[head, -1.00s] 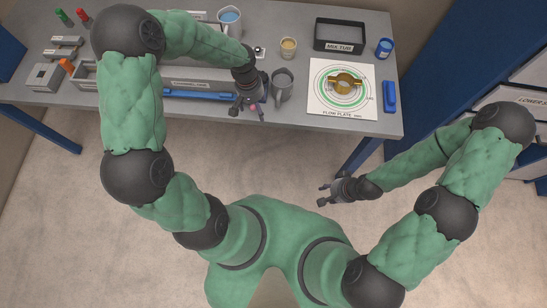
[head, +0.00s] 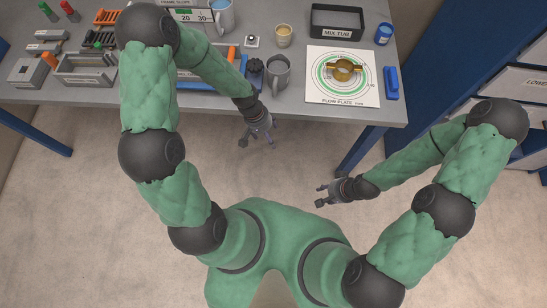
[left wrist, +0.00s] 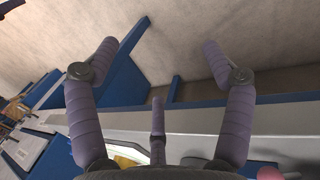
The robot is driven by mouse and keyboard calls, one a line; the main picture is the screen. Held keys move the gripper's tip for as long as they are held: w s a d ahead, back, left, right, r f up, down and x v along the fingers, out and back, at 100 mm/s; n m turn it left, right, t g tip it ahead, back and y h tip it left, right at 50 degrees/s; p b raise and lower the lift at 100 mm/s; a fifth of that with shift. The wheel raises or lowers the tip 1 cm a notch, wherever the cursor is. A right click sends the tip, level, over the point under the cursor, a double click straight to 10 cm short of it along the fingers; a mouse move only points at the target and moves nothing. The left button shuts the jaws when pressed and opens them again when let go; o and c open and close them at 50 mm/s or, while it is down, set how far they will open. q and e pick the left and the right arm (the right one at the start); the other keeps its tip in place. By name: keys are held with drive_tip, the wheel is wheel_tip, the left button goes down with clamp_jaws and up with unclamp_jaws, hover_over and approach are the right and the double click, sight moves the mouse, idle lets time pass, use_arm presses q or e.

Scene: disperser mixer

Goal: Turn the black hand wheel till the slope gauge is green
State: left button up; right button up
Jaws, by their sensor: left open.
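The black hand wheel (head: 256,68) sits at the right end of the blue frame (head: 212,87) on the table, just left of a grey mug. The slope gauge (head: 190,16), labelled FRAME SLOPE, stands at the back. My left arm hides part of it; the numbers 20 and 30 and some green show, but I cannot tell its reading. My left gripper (head: 258,138) is open and empty, in front of the table edge and below the wheel in the picture. Its spread fingers show in the left wrist view (left wrist: 158,48). My right gripper (head: 322,194) is open and empty over the floor.
The grey mug (head: 278,72) stands close to the wheel's right. A flow plate (head: 315,92) with a brass piece, a mix tub (head: 336,22) and a blue block (head: 391,83) are farther right. Trays and small parts fill the left. A blue cabinet (head: 440,70) stands at the right.

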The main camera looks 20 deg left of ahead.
use_arm(q)
drive_tip(key=s+d+f+b, duration=0.3)
drive_tip(key=f+b, duration=0.1)
drive_tip(key=f, duration=0.5)
drive_tip(key=shift+s+d+h, duration=0.3)
drive_tip(key=shift+s+h, duration=0.1)
drive_tip(key=shift+r, duration=0.1)
drive_tip(key=shift+c, duration=0.2)
